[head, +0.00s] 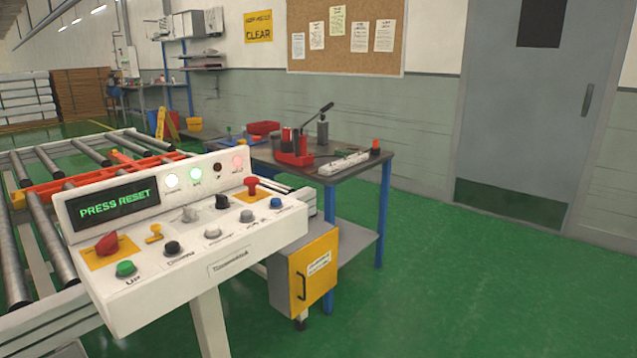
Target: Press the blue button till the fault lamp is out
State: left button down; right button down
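The white control panel (215,257) stands at the left of the head view. The small blue button (275,202) is at the right end of its lower row. Its cap shows clear and nothing touches it. The display (115,203) reads "PRESS RESET" in green. Of the lamps along the top, the rightmost one (237,163) glows red; its label is too small to read. A white lamp (171,181) and a green lamp (195,174) are lit, and a dark one (217,168) sits between green and red. Neither of my grippers is in view.
A red mushroom button (251,186) sits up-left of the blue button, a grey one (247,215) beside it. A red rotary knob (107,243) and green button (125,268) are at the left. A roller conveyor (46,232) and workbench (345,171) stand behind. Green floor at right is free.

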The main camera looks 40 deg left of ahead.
aim_at(275, 202)
jog(key=u, duration=0.75)
jog(key=i, duration=1.1)
jog(key=u, duration=1.25)
jog(key=i, duration=0.15)
jog(key=u, duration=0.25)
